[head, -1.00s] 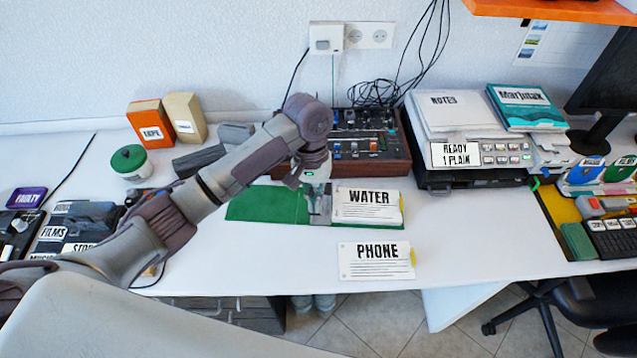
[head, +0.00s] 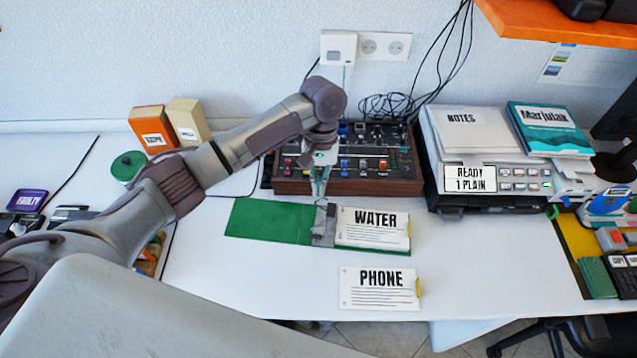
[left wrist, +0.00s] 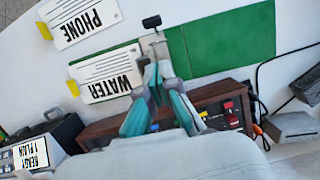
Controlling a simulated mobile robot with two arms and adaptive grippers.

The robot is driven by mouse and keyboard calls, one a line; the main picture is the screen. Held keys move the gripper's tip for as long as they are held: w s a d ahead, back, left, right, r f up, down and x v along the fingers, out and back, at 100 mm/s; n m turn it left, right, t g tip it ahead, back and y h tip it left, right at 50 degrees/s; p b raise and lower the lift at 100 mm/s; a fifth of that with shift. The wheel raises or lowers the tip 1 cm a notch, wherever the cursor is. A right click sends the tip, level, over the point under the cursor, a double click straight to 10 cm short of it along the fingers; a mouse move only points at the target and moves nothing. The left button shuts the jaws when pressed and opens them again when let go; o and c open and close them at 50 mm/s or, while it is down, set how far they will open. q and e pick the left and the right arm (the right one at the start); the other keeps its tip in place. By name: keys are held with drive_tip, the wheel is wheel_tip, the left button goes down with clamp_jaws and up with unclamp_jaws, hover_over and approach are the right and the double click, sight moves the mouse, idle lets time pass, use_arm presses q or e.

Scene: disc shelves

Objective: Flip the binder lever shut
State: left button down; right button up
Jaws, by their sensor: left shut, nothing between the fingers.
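The green binder (head: 265,219) lies open on the white desk, with a grey metal clip plate (head: 322,226) near its middle. The WATER sheets (head: 372,227) lie on its right part. In the left wrist view a lever with a black tab (left wrist: 151,22) sticks out from the clip plate (left wrist: 153,48); I cannot tell its exact angle. My left gripper (head: 320,196) points down at the back edge of the clip plate, shut and empty. Its teal-padded fingers (left wrist: 157,75) also show in the left wrist view, apart from the black tab. My right gripper is not in view.
PHONE sheets (head: 379,290) lie in front of the binder. A mixer panel (head: 347,186) stands right behind it. A printer (head: 480,190) stands at the right.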

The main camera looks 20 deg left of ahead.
use_arm(q)
approach(316, 241)
drive_tip(key=shift+s+d+f+p, duration=0.15)
drive_tip(key=shift+s+f+p, duration=0.65)
drive_tip(key=shift+s+p, duration=0.3)
drive_tip(key=shift+w+f, duration=0.1)
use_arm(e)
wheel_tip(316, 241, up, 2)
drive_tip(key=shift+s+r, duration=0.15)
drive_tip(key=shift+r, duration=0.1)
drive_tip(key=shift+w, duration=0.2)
use_arm(q)
drive_tip(key=shift+w, duration=0.1)
